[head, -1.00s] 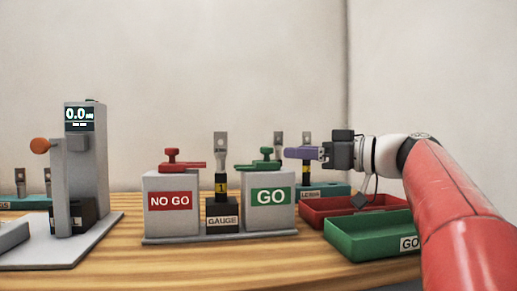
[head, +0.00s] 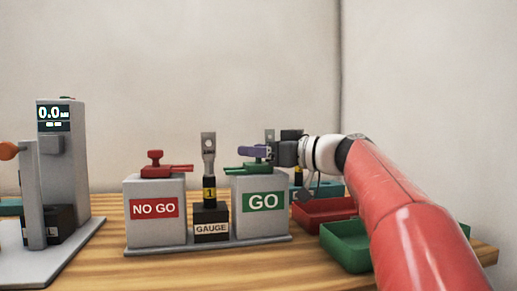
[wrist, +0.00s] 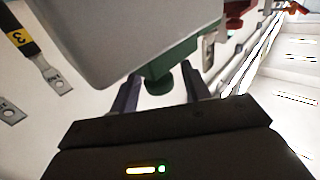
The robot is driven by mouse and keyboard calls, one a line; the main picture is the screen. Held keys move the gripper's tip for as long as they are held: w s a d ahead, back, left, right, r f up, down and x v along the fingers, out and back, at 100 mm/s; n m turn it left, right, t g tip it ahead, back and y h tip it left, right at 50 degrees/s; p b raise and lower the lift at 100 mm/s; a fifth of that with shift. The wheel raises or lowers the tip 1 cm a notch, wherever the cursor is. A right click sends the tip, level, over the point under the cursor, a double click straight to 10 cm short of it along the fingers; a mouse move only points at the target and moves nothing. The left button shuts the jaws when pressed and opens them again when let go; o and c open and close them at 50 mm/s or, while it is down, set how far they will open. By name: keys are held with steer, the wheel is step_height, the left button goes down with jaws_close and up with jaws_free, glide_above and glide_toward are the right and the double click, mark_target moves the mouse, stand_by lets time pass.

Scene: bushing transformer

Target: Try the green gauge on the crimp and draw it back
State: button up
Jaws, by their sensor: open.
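The green gauge (head: 254,168) sits on top of the GO block (head: 263,205), its flat tongue pointing left. The crimp is a metal lug (head: 208,144) with a yellow band marked 1, upright in the black GAUGE holder (head: 211,222) between the two blocks. My gripper (head: 255,152) is at the green gauge's knob, its purple fingers partly covering it in the head view. In the wrist view my open fingers (wrist: 161,92) stand either side of the green knob (wrist: 159,82), with gaps showing. The lug also shows there (wrist: 208,48).
The red gauge (head: 156,166) sits on the NO GO block (head: 155,210). A red tray (head: 320,211) and a green tray (head: 345,248) lie at the right, under my arm. A measuring stand with a display (head: 55,118) is at the left. Other lugs stand behind my gripper.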

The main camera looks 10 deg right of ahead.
jaws_close()
steer(key=shift+a+f+b, duration=0.2)
steer(key=shift+a+b, duration=0.3)
steer(key=shift+b, duration=0.15)
steer(key=shift+a+b, duration=0.35)
steer(key=shift+a+r, duration=0.1)
steer(key=shift+a, duration=0.1)
jaws_free()
steer(key=shift+r, duration=0.1)
steer(key=shift+d, duration=0.15)
steer(key=b+v, duration=0.1)
steer(key=v, duration=0.6)
steer(key=shift+s+d+b, duration=0.25)
steer(key=shift+s+b, duration=0.05)
steer(key=shift+s, duration=0.05)
